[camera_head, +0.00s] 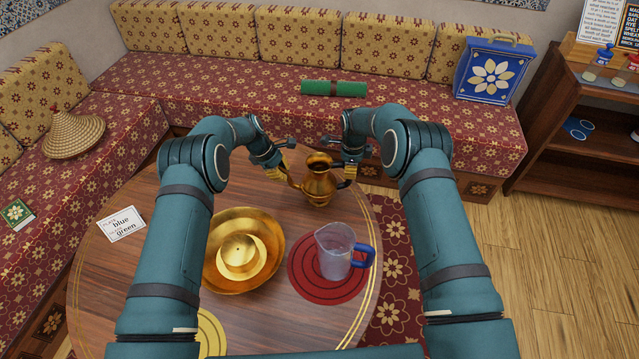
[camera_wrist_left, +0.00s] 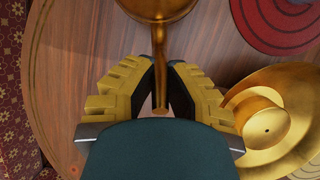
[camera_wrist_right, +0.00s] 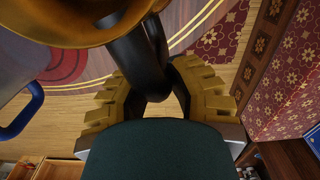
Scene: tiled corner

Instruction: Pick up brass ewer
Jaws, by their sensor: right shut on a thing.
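The brass ewer (camera_head: 318,188) stands upright at the far edge of the round wooden table, its spout to the left and black handle to the right. My right gripper (camera_head: 349,170) is shut on the handle, and the dark handle (camera_wrist_right: 143,60) shows between its fingers in the right wrist view. My left gripper (camera_head: 278,170) is at the spout side. In the left wrist view the spout (camera_wrist_left: 160,50) lies between the two yellow fingers, which look slightly apart from it. The ewer's base is partly hidden in the wrist views.
A brass basin (camera_head: 272,262) sits on the table (camera_head: 150,245). A clear pitcher (camera_head: 333,258) with a blue handle stands on a red round mat (camera_head: 303,290). A card (camera_head: 121,224) lies at the left. A patterned bench (camera_head: 230,90) runs behind the table.

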